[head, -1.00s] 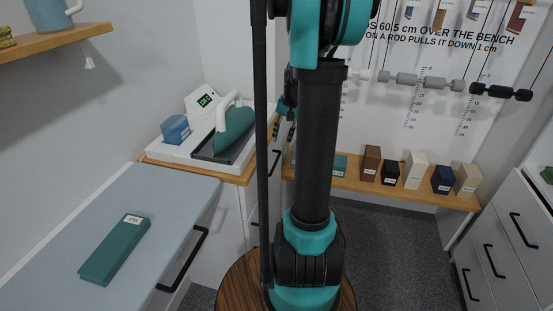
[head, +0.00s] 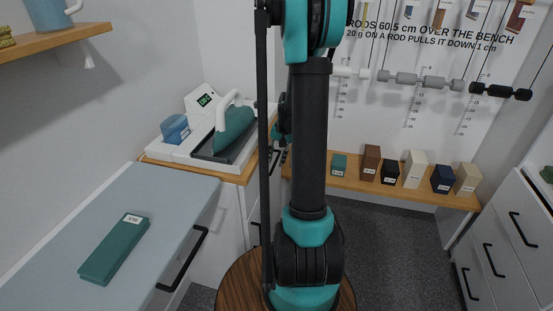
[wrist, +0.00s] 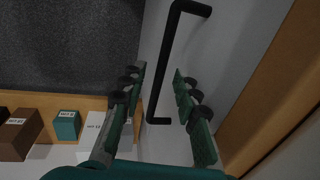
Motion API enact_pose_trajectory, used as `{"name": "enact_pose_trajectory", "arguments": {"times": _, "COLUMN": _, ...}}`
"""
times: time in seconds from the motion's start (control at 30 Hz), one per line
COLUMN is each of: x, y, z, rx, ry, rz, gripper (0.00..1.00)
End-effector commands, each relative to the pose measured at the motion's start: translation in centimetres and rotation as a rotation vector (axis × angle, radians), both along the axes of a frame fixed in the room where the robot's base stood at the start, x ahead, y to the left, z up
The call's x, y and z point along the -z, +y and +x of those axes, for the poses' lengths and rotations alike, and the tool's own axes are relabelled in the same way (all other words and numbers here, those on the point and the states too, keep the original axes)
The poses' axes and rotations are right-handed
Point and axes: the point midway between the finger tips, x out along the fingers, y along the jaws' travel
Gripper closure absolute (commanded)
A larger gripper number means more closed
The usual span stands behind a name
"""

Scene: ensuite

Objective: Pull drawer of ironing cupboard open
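The ironing cupboard (head: 232,218) is a pale cabinet with a wooden top, at the back left of the head view, partly behind my arm. Its white drawer front (wrist: 219,62) fills the middle of the wrist view, and no gap shows along it. A black bar handle (wrist: 161,70) is on it. My gripper (wrist: 158,71) is open, with one finger on each side of the handle in the picture. I see no finger touching the handle and cannot tell how deep it lies between them. In the head view, my arm mostly hides the gripper and handle.
A teal iron (head: 236,124) stands on a white-and-dark base on the cupboard top. A low bench (head: 400,190) with several blocks is behind. Drawers (head: 505,240) stand right. Grey floor is free between.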

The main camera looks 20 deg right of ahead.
Motion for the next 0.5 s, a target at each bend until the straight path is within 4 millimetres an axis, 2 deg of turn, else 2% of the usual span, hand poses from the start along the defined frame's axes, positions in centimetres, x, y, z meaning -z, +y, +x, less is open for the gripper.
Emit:
{"name": "enact_pose_trajectory", "arguments": {"times": 0.03, "x": -0.01, "y": 0.00, "z": 0.00, "rx": 0.000, "ry": 0.000, "rz": 0.000, "gripper": 0.69}}
{"name": "enact_pose_trajectory", "arguments": {"times": 0.3, "x": -0.02, "y": 0.00, "z": 0.00, "rx": 0.000, "ry": 0.000, "rz": 0.000, "gripper": 1.00}}
{"name": "enact_pose_trajectory", "arguments": {"times": 0.5, "x": -0.03, "y": -0.01, "z": -0.01, "rx": 0.000, "ry": 0.000, "rz": 0.000, "gripper": 1.00}}
